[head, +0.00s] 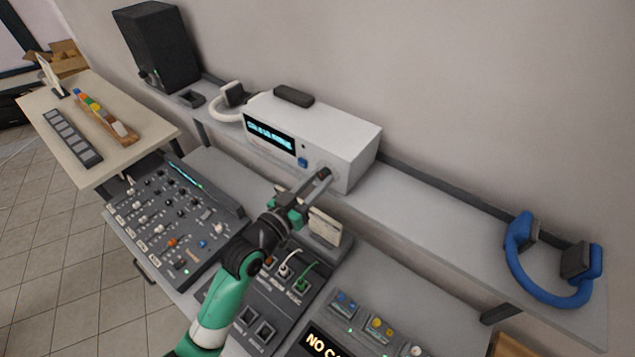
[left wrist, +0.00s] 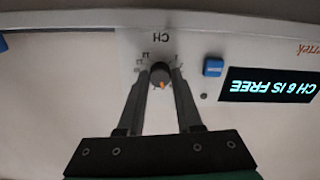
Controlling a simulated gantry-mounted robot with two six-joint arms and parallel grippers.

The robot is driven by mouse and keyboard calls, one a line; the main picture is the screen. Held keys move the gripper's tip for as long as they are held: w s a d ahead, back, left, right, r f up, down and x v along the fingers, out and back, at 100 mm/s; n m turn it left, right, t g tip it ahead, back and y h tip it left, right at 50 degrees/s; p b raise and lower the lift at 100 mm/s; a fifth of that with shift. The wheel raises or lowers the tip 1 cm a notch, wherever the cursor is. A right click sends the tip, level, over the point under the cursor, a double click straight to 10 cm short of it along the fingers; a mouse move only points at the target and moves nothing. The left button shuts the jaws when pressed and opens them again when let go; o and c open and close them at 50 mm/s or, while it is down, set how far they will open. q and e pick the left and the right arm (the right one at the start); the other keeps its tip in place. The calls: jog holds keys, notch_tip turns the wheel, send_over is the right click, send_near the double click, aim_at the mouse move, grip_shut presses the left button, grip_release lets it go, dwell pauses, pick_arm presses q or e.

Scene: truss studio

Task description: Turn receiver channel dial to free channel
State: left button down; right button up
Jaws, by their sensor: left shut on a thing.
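The receiver (head: 345,150) is a white box on the wall shelf, with a dark display (head: 270,135) and a blue button (head: 302,162) on its front. In the left wrist view the picture is upside down, and the display (left wrist: 268,85) reads "CH 6 IS FREE". My right gripper is not in view.
Below the arm is a desk with a mixer (head: 175,215) and a patch panel with white and green cables (head: 303,278). Blue headphones (head: 550,275) rest on the shelf at right. White headphones (head: 230,105) and a black speaker (head: 160,45) stand left of the receiver.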

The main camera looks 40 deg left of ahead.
pick_arm(q)
jog(key=shift+m, duration=0.7)
jog(key=c, duration=0.6)
grip_release()
jog(key=shift+s, duration=0.1)
jog(key=s, duration=0.3)
jog(key=s+d, duration=0.1)
jog(key=s, duration=0.3)
jog(key=s+b, duration=0.1)
jog(key=s, duration=0.3)
jog(key=shift+s+d, duration=0.15)
jog(key=shift+d, duration=0.2)
jog(key=shift+r, duration=0.1)
